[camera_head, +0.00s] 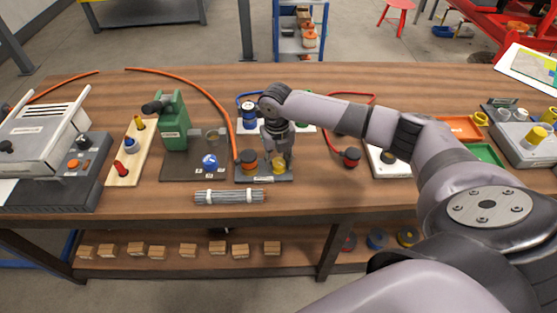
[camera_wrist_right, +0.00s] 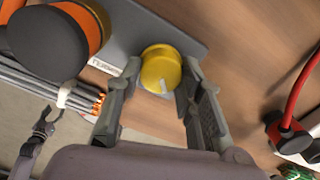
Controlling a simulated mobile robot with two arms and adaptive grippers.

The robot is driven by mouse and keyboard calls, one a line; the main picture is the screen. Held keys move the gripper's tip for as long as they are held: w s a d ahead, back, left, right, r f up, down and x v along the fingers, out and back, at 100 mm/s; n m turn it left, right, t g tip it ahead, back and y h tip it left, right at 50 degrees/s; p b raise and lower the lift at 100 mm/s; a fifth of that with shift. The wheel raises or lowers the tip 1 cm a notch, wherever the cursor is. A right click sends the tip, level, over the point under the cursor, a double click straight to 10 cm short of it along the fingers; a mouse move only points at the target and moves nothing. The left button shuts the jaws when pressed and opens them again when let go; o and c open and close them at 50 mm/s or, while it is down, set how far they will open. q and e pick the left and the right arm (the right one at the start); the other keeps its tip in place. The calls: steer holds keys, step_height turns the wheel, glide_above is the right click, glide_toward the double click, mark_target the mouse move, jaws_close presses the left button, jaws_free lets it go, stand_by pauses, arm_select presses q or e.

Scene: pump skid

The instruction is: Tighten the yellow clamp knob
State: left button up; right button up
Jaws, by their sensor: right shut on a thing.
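The yellow clamp knob (camera_head: 279,166) stands on the right part of a small dark grey base plate (camera_head: 265,178). In the right wrist view the round yellow knob (camera_wrist_right: 161,70) has a pale pointer mark on its top. My right gripper (camera_head: 281,158) reaches down over the knob from above. In the wrist view its two fingers (camera_wrist_right: 158,82) stand on either side of the knob, shut on it. My left gripper (camera_wrist_right: 45,122) shows small at the left of the wrist view, its fingers seemingly apart and empty. It is not in the head view.
An orange-and-black knob (camera_head: 249,161) stands beside the yellow one on the same plate. A bundle of grey cables (camera_head: 230,197) lies in front. A green press (camera_head: 172,122) stands to the left. A red-ended hose (camera_head: 350,157) lies to the right.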

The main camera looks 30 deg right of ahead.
steer(key=m+p, duration=0.1)
steer(key=p, duration=0.1)
steer(key=m+p, duration=0.2)
steer(key=shift+r+m, duration=0.3)
steer(key=m+p, duration=0.3)
steer(key=m, duration=0.1)
steer(key=shift+w+m, duration=0.1)
steer(key=shift+m, duration=0.2)
steer(key=m+p, duration=0.3)
steer(key=m, duration=0.2)
steer(key=shift+f, duration=0.1)
steer(key=m+p, duration=0.2)
steer(key=m, duration=0.2)
steer(key=shift+w+f, duration=0.1)
steer(key=shift+m, duration=0.5)
steer(key=o, duration=1.2)
steer(key=shift+c, duration=0.2)
